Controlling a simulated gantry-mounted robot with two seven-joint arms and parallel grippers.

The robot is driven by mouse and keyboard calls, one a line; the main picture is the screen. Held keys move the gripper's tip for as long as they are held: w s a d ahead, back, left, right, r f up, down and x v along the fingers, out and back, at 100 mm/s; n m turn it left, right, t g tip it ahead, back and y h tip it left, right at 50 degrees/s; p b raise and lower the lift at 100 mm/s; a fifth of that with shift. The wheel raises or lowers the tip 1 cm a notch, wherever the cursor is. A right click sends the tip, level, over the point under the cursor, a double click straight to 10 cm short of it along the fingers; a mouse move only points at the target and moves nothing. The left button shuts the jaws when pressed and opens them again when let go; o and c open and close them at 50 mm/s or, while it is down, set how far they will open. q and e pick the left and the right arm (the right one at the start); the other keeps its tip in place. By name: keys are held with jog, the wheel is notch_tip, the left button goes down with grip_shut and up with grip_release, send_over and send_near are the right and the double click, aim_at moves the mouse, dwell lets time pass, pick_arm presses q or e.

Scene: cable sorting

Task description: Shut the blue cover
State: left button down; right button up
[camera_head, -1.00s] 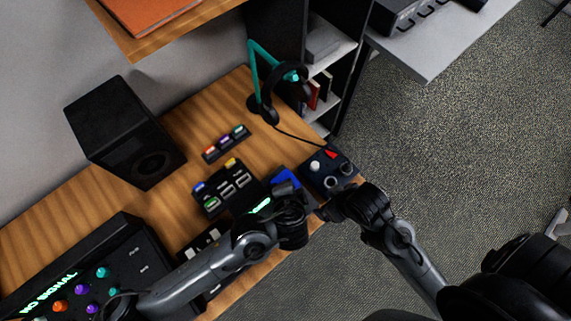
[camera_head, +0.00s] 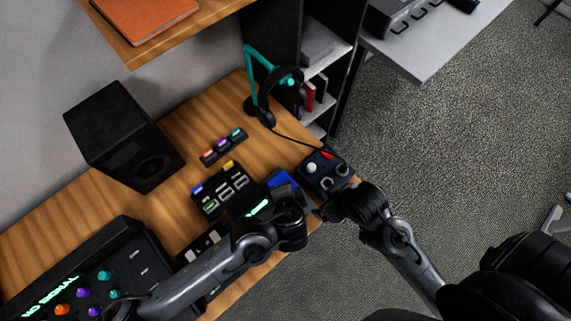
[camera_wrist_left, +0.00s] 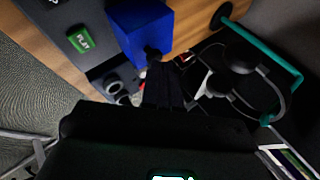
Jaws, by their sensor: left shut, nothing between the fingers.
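The blue cover (camera_head: 282,181) sits at the right end of the desk, between the black panel of buttons and the control box. In the left wrist view it is a blue box-like shape (camera_wrist_left: 143,28) at top centre. My left gripper (camera_wrist_left: 162,92) is shut and empty, its dark fingers just below the cover's dark front part; I cannot tell if they touch it. In the head view my left wrist hides the fingertips and part of the cover's near side. My right gripper (camera_head: 320,211) is by the control box's near edge; its finger opening is unclear.
The control box (camera_head: 325,173) has a white knob and a red part. The button panel (camera_head: 219,194) lies left of the cover. A headphone stand (camera_head: 262,85) and black speaker (camera_head: 124,136) stand behind. The desk's right edge is close.

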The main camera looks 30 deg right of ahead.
pick_arm(q)
jog(key=shift+w+r, duration=0.1)
jog(key=shift+r, duration=0.35)
notch_tip(320, 180, up, 3)
jog(key=p, duration=0.3)
jog(key=shift+a+p, duration=0.1)
jog(key=shift+p, duration=0.2)
jog(key=s+a+r+n+g, duration=0.1)
jog(key=s+a+n+g, duration=0.15)
jog(key=s, duration=1.35)
jog(key=w+a+f+n+g+y, duration=0.15)
jog(key=a+n, duration=0.35)
jog(key=a, duration=0.6)
jog(key=w+a+f+n+t+y, duration=0.1)
jog(key=w+a+n, duration=0.3)
jog(key=a, duration=0.6)
jog(key=w+a+f+n+g+y, duration=0.1)
jog(key=a+n, duration=0.6)
jog(key=a, duration=0.4)
notch_tip(320, 180, up, 29)
jog(key=p, duration=2.6)
jog(key=shift+a+f+p, duration=0.2)
jog(key=shift+a+p, duration=0.05)
jog(key=shift+p, duration=0.1)
jog(key=shift+w+m, duration=0.1)
jog(key=shift+m, duration=0.15)
